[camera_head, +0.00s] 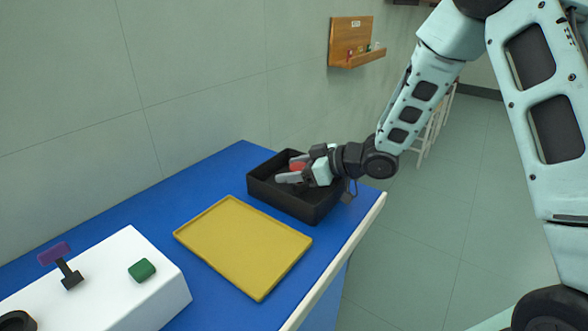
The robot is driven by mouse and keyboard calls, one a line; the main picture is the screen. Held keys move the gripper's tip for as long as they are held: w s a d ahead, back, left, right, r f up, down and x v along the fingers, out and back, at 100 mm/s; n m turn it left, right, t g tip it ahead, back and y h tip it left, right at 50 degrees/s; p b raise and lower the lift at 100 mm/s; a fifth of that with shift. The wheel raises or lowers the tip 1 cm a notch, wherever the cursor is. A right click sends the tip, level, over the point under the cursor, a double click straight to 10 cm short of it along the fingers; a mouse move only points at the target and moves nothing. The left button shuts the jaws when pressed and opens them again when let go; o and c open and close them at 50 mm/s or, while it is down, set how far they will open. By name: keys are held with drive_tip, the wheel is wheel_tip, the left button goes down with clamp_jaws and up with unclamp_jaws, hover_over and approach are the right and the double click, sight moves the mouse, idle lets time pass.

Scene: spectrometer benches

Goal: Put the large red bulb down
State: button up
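The large red bulb (297,166) shows as a small red patch between the two grey fingers of my gripper (287,168). The fingers lie on either side of it and appear closed on it; most of the bulb is hidden by the fingers. My gripper reaches in from the right, over the black open box (268,194) at the far end of the blue bench. Whether the bulb touches the floor of the box cannot be told.
A yellow tray (240,245) lies empty in front of the box on the blue bench (215,172). A white instrument (135,275) with a green knob (142,270) and a purple-topped lever (54,253) stands at the near left. A wooden shelf (350,42) hangs on the wall.

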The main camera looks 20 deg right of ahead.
drive_tip(key=shift+r, duration=0.2)
drive_tip(key=v, duration=1.2)
drive_tip(key=shift+p, duration=0.35)
drive_tip(key=s+a+m+g+h, duration=0.1)
drive_tip(key=s+a+m+h, duration=0.15)
drive_tip(key=a+h, duration=0.45)
drive_tip(key=s+a+g+h, duration=0.1)
drive_tip(key=s+a+g, duration=0.2)
drive_tip(key=s, duration=0.9)
drive_tip(key=s+a+g+h, duration=0.1)
drive_tip(key=s+a+g, duration=0.2)
drive_tip(key=s, duration=1)
drive_tip(key=shift+s+a+g+h, duration=0.25)
drive_tip(key=shift+a+g+h, duration=0.15)
drive_tip(key=shift+g, duration=0.5)
drive_tip(key=shift+r, duration=0.2)
wheel_tip(320, 180, up, 6)
drive_tip(key=p, duration=0.5)
drive_tip(key=shift+f+p, duration=0.2)
drive_tip(key=shift+p, duration=0.2)
